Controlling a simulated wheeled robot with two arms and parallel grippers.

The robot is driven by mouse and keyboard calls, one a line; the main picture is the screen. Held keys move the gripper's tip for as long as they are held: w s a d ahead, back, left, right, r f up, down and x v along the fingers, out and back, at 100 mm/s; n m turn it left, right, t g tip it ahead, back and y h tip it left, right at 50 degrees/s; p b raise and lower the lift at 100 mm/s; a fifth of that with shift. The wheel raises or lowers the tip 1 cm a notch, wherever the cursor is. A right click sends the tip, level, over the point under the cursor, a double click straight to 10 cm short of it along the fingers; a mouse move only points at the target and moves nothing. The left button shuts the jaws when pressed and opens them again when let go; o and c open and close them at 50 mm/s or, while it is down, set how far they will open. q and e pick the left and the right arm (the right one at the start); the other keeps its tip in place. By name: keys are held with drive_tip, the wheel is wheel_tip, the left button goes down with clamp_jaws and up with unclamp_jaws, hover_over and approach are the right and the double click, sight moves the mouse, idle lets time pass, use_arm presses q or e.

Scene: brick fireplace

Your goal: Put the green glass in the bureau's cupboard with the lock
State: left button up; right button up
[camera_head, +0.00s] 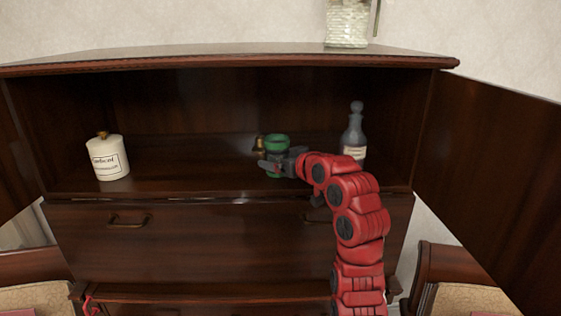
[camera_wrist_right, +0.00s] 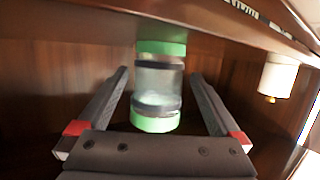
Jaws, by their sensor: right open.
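The green glass (camera_head: 275,141) is inside the open upper cupboard of the dark wooden bureau (camera_head: 190,180), near the middle, and looks upright. My right gripper (camera_head: 268,162) reaches in from the right and hides part of it. In the right wrist view, which looks upside down, the clear glass with green ends (camera_wrist_right: 158,85) is between the two fingers of my open right gripper (camera_wrist_right: 159,74), with a visible gap on each side. A small brownish thing (camera_head: 259,147) shows just left of the glass; I cannot tell what it is.
A cream jar (camera_head: 108,158) stands at the cupboard's left, and a grey-blue bottle (camera_head: 354,132) at its right, behind my arm. The open right door (camera_head: 490,170) sticks out. A white woven vase (camera_head: 347,25) is on top. The shelf between jar and glass is clear.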

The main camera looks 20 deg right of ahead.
drive_tip(key=b+v, duration=0.4)
drive_tip(key=v, duration=0.5)
drive_tip(key=shift+s+d+r, duration=0.15)
drive_tip(key=shift+d, duration=0.05)
drive_tip(key=shift+p+v, duration=0.4)
drive_tip(key=shift+v, duration=0.9)
drive_tip(key=shift+a+r, duration=0.1)
